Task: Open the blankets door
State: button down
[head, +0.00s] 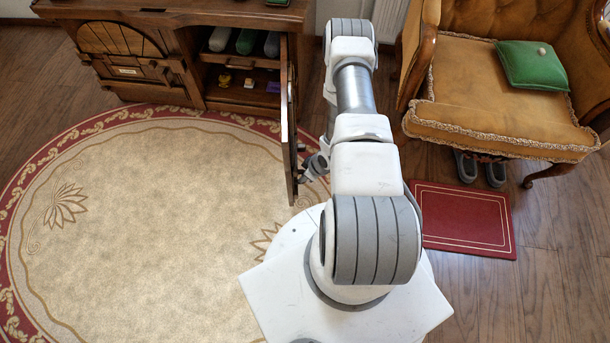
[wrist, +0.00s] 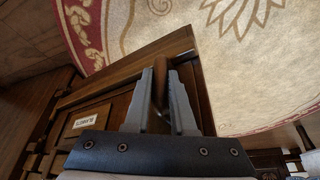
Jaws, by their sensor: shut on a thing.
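The blankets door (head: 285,130) is a wooden cabinet door that stands wide open, swung out from the armoire over the rug, seen nearly edge-on in the head view. In the wrist view the door (wrist: 118,106) shows its panelled front and a small white label (wrist: 84,122), turned around and hard to read. My gripper (head: 305,165) is at the outer face of the door, near its free edge. In the wrist view my gripper (wrist: 162,88) is shut on a brown handle (wrist: 160,72), partly hidden between the fingers.
The armoire (head: 195,15) shows an open compartment with rolled cloths (head: 246,42) and small items on a lower shelf. Another door (head: 130,70) on the left is closed. The round rug (head: 150,190) is clear. An armchair (head: 480,80) and red mat (head: 463,220) lie right.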

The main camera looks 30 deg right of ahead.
jog(key=shift+w+d+r, duration=0.15)
jog(key=shift+w+d, duration=0.05)
jog(key=shift+w, duration=0.3)
jog(key=c, duration=0.9)
grip_release()
jog(key=shift+c, duration=0.2)
jog(key=shift+o, duration=0.9)
jog(key=shift+s+a, duration=0.1)
jog(key=shift+s, duration=0.1)
jog(key=p+v, duration=0.6)
jog(key=v, duration=1.1)
jog(key=shift+s, duration=0.2)
